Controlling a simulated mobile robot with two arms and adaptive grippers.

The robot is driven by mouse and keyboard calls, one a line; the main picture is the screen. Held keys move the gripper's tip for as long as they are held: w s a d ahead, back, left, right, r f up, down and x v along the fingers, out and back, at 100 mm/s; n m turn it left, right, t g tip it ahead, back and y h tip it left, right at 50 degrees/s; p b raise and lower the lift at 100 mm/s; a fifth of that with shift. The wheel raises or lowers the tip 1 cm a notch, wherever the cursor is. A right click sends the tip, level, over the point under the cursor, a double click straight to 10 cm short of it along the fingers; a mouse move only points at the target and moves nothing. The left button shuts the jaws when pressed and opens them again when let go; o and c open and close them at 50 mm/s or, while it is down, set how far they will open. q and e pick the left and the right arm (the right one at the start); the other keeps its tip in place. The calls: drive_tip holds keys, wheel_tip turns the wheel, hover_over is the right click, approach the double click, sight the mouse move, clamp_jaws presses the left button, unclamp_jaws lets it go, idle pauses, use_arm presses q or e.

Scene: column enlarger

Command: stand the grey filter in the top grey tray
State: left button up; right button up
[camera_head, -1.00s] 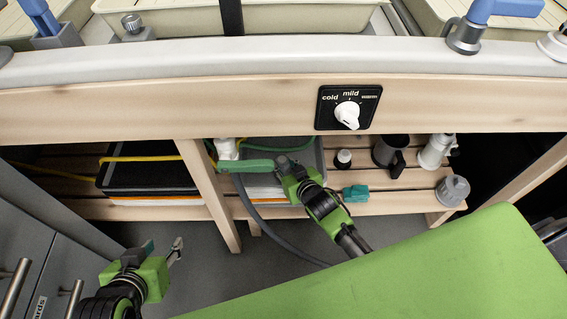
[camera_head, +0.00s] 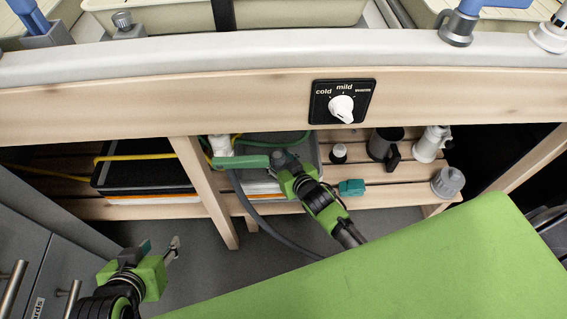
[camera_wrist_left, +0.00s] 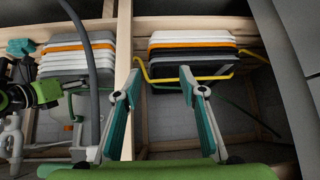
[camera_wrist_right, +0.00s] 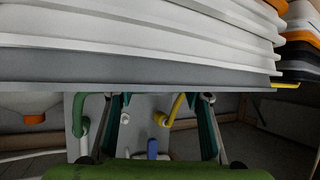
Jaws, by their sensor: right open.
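A grey ridged piece (camera_head: 447,181), which looks like the grey filter, stands at the right end of the lower shelf. The top grey tray (camera_head: 307,150) tops a stack left of it; its rim shows close up in the right wrist view (camera_wrist_right: 150,88). My right gripper (camera_head: 279,158) is over the grey tray's front part; its fingers (camera_wrist_right: 160,102) are open with nothing held. My left gripper (camera_head: 160,250) is open and empty, low in front of the shelf. The left wrist view shows its spread fingers (camera_wrist_left: 159,78). The right fingertips are partly hidden in the head view.
A black-topped tray stack (camera_head: 145,175) lies left of a wooden post (camera_head: 203,190). A black mug (camera_head: 384,145), a white fitting (camera_head: 432,143), a small dark-capped bottle (camera_head: 338,153) and a teal block (camera_head: 352,188) share the right shelf. A grey hose (camera_head: 250,210) hangs in front.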

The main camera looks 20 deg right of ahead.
drive_tip(key=shift+s+r+p, duration=0.3)
drive_tip(key=shift+s+p, duration=0.3)
use_arm(q)
drive_tip(key=shift+s+a+f+g+y+p, duration=0.3)
drive_tip(key=shift+s+a+f+g, duration=0.6)
drive_tip(key=shift+s, duration=1.4)
drive_tip(key=shift+s+a+f+g+y+p, duration=0.2)
drive_tip(key=shift+s+a+f+g+p, duration=0.25)
drive_tip(key=shift+s+g, duration=1.35)
use_arm(e)
drive_tip(key=shift+s+d+r, duration=0.1)
drive_tip(key=shift+s+r, duration=0.25)
drive_tip(key=shift+s, duration=0.3)
drive_tip(key=shift+p+v, duration=1.05)
drive_tip(key=shift+v, duration=0.2)
drive_tip(key=shift+s+r+p, duration=0.25)
drive_tip(key=shift+s+p, duration=0.15)
drive_tip(key=shift+s, duration=0.05)
use_arm(q)
drive_tip(key=s+p+x, duration=0.1)
drive_tip(key=s+x, duration=0.1)
drive_tip(key=x, duration=0.9)
drive_tip(key=shift+f, duration=0.25)
use_arm(e)
drive_tip(key=shift+v, duration=0.85)
use_arm(q)
drive_tip(key=shift+s, duration=0.15)
use_arm(e)
drive_tip(key=shift+s, duration=0.1)
drive_tip(key=v, duration=1.2)
